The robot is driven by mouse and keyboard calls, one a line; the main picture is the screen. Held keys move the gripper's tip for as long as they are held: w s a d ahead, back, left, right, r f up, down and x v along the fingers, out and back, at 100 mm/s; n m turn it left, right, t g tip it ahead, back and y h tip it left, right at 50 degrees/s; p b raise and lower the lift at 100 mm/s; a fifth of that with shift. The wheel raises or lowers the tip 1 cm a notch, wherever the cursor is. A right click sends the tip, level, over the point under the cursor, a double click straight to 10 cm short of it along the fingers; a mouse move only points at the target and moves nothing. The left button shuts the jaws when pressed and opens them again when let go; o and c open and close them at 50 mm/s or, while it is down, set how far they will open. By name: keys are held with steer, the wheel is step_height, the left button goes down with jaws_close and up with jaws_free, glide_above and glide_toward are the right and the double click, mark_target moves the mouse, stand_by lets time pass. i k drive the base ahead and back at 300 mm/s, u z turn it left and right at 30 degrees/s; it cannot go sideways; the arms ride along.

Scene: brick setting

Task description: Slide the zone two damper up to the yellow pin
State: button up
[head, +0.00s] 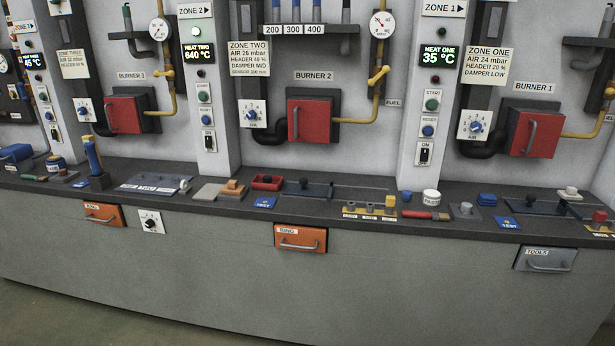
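The zone two bay is in the middle of the head view, with its card (249,59) reading DAMPER MID. On the counter below burner 2 lies a dark flat plate (308,189) with a small knob, and a thin rail runs right from it. In front of the rail's right part is a small yellow-labelled strip (369,214) with several small upright pieces. The rightmost is a taller yellow piece (391,202), which looks like the yellow pin. Which part is the sliding damper is too small to tell for sure. My gripper is not in view.
A red tray (267,182) and an orange-brown block (233,187) lie left of the plate. An orange drawer (300,238) is shut below the counter.

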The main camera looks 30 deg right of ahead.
mark_target(302, 190)
steer(key=u, duration=0.3)
steer(key=i, duration=1)
steer(key=z, duration=0.3)
